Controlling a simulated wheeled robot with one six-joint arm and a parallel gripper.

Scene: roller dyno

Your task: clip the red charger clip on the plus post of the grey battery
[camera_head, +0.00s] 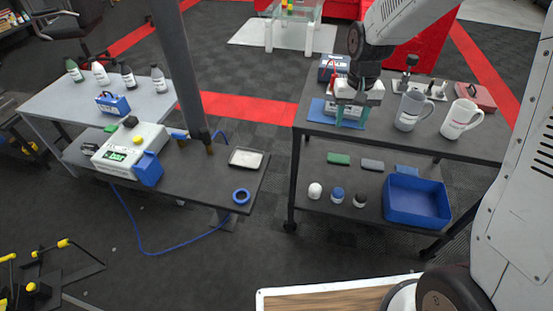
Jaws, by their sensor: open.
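My gripper (351,121) is over the left end of the right-hand workbench, pointing down, with its teal fingers apart. It is above or in front of a blue mat (318,112). A dark blue box (327,74) stands just behind it, with a bit of red (334,68) showing at its front. I cannot tell whether this red is the charger clip or a cable. The grey battery and its plus post cannot be made out; my gripper and wrist cover that part of the bench. I cannot see anything held between the fingers.
A grey mug (408,111) and a white mug (458,119) stand right of my gripper. Behind them are a tool rack (425,90) and a red box (475,96). A blue bin (416,201) sits on the lower shelf. A lower bench with a tray (246,158) is left.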

